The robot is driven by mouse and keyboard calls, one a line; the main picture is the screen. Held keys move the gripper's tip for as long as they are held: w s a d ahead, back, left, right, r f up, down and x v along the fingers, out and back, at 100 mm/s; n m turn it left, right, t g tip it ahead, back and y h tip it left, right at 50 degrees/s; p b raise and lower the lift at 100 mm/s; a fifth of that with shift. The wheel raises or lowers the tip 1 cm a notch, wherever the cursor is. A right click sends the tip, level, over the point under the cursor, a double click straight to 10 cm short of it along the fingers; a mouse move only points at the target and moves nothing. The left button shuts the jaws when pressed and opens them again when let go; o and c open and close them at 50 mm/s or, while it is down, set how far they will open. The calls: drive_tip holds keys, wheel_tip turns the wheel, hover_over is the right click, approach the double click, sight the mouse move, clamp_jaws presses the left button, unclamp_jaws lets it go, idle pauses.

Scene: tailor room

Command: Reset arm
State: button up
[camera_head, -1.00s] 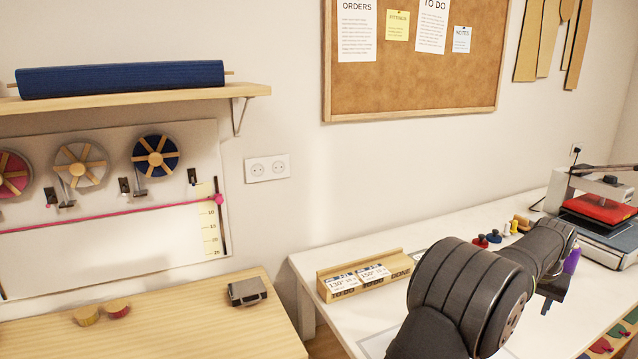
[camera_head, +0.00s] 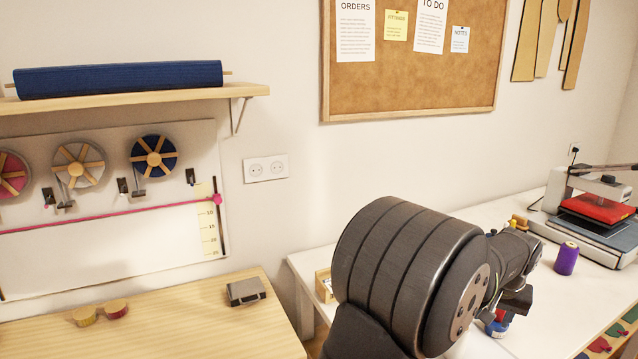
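My arm fills the lower middle of the head view as large black links, reaching over the white table (camera_head: 305,262). At its far end a small dark part, perhaps my gripper (camera_head: 516,302), shows near the table top. Its fingertips cannot be made out, so I cannot tell whether it is open, shut or holding anything. My arm hides most of the wooden card holder (camera_head: 324,285) and much of the table's middle.
A purple thread spool (camera_head: 566,259) stands on the white table right of my arm. A heat press (camera_head: 598,212) with a red plate is behind it. A wooden table (camera_head: 190,318) at left holds a grey metal block (camera_head: 246,291) and two small round pieces (camera_head: 100,312). A corkboard (camera_head: 415,85) hangs behind.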

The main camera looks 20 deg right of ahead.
drive_tip(key=w+a+f+n, duration=0.2)
drive_tip(key=w+a+f, duration=0.1)
drive_tip(key=a, duration=0.7)
drive_tip(key=w+f, duration=0.1)
drive_tip(key=w, duration=0.1)
drive_tip(key=w+f, duration=0.2)
drive_tip(key=w, duration=0.1)
drive_tip(key=w+f, duration=0.2)
drive_tip(key=w, duration=0.1)
drive_tip(key=shift+w, duration=0.25)
drive_tip(key=shift+o, duration=0.3)
